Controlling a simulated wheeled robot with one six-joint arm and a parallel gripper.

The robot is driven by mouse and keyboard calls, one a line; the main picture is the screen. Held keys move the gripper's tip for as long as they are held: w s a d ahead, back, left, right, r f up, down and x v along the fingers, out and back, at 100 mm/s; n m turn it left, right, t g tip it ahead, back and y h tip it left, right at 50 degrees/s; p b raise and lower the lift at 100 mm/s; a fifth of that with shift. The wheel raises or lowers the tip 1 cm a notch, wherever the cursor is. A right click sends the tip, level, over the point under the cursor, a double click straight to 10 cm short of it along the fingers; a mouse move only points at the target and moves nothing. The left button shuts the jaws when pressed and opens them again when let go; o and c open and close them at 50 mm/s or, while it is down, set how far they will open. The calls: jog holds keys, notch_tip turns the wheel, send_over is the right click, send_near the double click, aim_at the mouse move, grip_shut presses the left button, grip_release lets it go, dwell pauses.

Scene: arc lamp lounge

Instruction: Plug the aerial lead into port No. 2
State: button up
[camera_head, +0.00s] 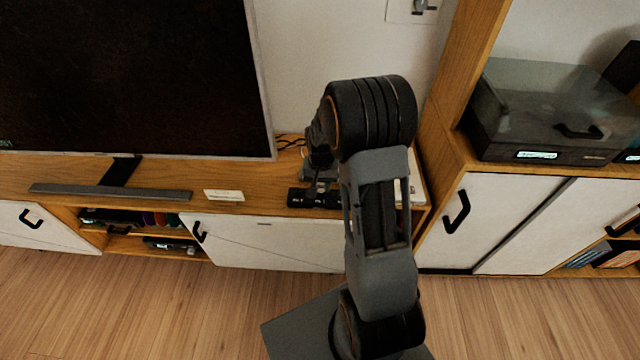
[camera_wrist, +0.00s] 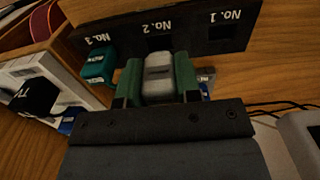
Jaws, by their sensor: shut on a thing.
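My gripper (camera_wrist: 157,76) is shut on a pale grey plug (camera_wrist: 158,72), held between its green finger pads. I cannot read which lead the plug belongs to. The black port block (camera_wrist: 190,44) carries the labels No. 3, No. 2 and No. 1 from left to right in the wrist view. The plug is in front of port No. 2, whose dark opening (camera_wrist: 160,42) still shows beyond the plug's tip. A teal plug (camera_wrist: 98,64) sits at port No. 3. Port No. 1 (camera_wrist: 222,32) looks empty. In the head view the block (camera_head: 300,198) is partly behind my arm.
A white box (camera_wrist: 45,80) with a dark piece in front stands left in the wrist view. A blue labelled piece (camera_wrist: 206,78) is close by the right finger. Thin black cables (camera_wrist: 275,108) run right. The television (camera_head: 130,80) stands left on the wooden cabinet (camera_head: 255,207).

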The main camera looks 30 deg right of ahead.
aim_at(321, 190)
jog(key=shift+f+b, duration=1.05)
jog(key=shift+f, duration=0.6)
dwell(0.4)
jog(key=o, duration=1)
jog(key=shift+o, duration=0.2)
jog(key=shift+r, duration=0.1)
notch_tip(321, 190, up, 14)
jog(key=p, duration=0.3)
